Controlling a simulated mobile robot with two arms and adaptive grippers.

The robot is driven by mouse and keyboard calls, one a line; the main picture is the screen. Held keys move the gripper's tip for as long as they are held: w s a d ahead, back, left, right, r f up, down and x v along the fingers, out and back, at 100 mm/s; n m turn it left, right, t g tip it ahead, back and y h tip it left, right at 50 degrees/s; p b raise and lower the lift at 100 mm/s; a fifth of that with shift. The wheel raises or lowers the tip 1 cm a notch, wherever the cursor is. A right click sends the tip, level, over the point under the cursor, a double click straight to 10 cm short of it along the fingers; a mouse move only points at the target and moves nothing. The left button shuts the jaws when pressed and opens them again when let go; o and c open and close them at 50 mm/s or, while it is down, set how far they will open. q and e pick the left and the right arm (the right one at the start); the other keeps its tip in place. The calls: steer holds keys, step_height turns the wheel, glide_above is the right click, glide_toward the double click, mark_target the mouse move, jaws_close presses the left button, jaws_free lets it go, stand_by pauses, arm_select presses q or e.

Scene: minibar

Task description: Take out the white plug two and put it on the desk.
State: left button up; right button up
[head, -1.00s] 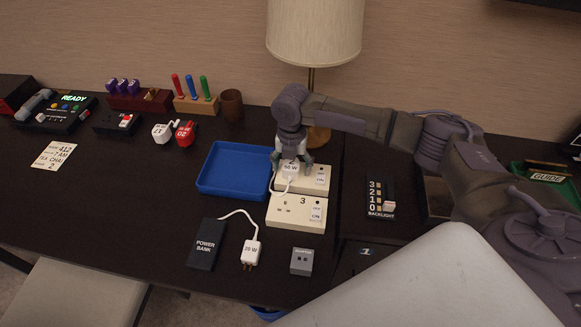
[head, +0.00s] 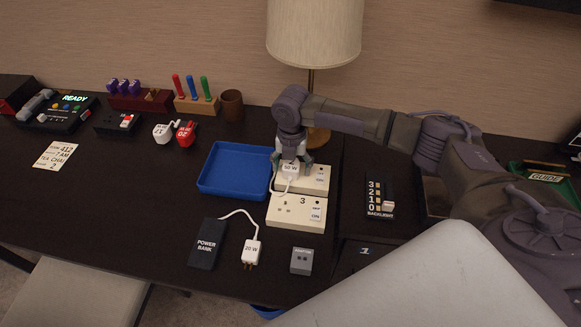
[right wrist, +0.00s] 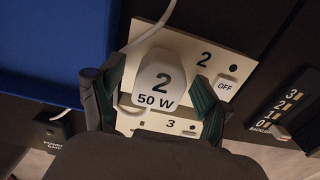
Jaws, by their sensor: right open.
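The white plug two (head: 290,170), marked "2" and "50 W", sits at the upper socket plate, marked 2 (head: 320,182). In the right wrist view the plug (right wrist: 158,88) is between the fingers of my right gripper (right wrist: 155,100), with gaps on both sides. My right gripper (head: 291,165) is open around the plug from above. A white cable runs from the plug. The dark desk (head: 130,215) lies around the sockets. My left gripper is not in view.
Socket plate 3 (head: 297,213) is just below plate 2. A blue tray (head: 210,188) is to the left. A power bank (head: 207,244), a 20 W plug (head: 251,252) and a grey adapter (head: 301,261) lie in front. The lamp (head: 314,40) stands behind.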

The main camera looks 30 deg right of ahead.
mark_target(292, 164)
steer(key=shift+r, duration=0.1)
steer(key=shift+p, duration=0.35)
jaws_close()
steer(key=shift+r+p, duration=2.95)
steer(key=shift+p, duration=0.4)
